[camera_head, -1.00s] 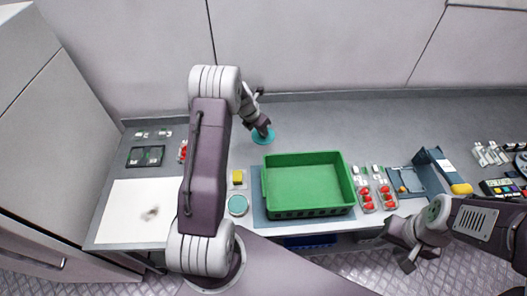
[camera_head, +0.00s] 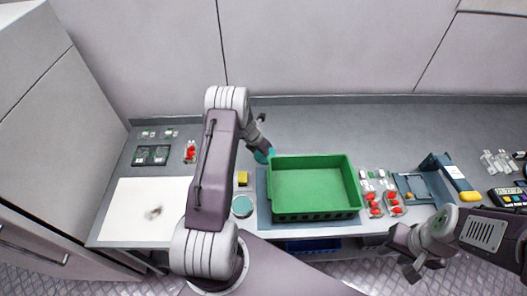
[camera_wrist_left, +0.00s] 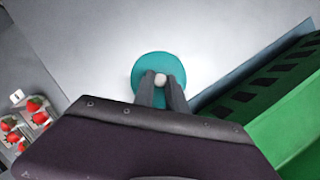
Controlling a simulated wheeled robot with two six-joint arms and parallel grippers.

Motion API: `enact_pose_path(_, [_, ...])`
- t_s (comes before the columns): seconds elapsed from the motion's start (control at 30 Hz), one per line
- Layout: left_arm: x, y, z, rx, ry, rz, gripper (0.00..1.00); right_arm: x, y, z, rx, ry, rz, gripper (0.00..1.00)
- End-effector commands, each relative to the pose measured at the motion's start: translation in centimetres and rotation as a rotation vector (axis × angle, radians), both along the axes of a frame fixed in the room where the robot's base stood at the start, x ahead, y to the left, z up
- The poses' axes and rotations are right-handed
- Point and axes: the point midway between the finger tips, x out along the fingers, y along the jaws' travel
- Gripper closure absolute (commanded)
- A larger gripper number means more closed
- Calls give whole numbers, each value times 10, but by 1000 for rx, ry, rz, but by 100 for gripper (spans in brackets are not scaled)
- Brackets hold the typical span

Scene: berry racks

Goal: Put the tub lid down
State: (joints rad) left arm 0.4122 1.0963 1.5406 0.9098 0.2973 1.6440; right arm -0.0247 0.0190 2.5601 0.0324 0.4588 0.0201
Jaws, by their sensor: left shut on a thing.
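The tub lid is a teal disc with a pale knob, and it shows in the left wrist view (camera_wrist_left: 150,66). My left gripper (camera_wrist_left: 161,88) is shut on the knob. In the head view the lid (camera_head: 261,156) is beside the back left corner of the green crate (camera_head: 312,216), partly hidden by my left arm. I cannot tell whether it touches the counter. A round teal-topped item (camera_head: 242,206), possibly the tub, stands left of the crate. My right gripper (camera_head: 424,268) is open and empty at the counter's front edge.
A yellow block (camera_head: 242,178) is behind the teal-topped item. Strawberry punnets (camera_head: 394,203) stand right of the crate, near a blue-grey holder (camera_head: 440,177). A white sheet (camera_head: 130,210) lies at the left. The counter behind the crate (camera_head: 330,125) is clear.

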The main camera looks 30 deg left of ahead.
Motion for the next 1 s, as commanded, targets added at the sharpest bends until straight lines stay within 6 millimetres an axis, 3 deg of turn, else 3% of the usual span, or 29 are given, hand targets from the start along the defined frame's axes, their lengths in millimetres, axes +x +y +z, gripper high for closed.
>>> enact_pose_path(0.33, [0, 0, -5, 0, 0, 0, 100, 0, 0, -4, 0, 0, 0, 64])
enact_pose_path(0.37, [0, 0, -3, 1, 0, -1, 75, 0, 0, -2, 0, 0, 0, 64])
enact_pose_path(0.4, [0, 0, -3, 0, 0, -1, 64, 0, 0, -2, 0, 0, 0, 64])
enact_pose_path(0.43, [0, 0, -3, 0, 0, -1, 62, 0, 0, -2, 0, 0, 0, 64])
enact_pose_path(0.77, [0, 0, 1, 1, -1, -1, 62, 0, 0, 1, 0, 0, 0, 64])
enact_pose_path(0.87, [-3, 2, 10, 1, -2, 1, 62, 0, 0, 0, 0, 0, 0, 64])
enact_pose_path(1.0, [-14, 5, 40, 3, -5, 0, 62, 0, 0, 1, 0, 0, 0, 64])
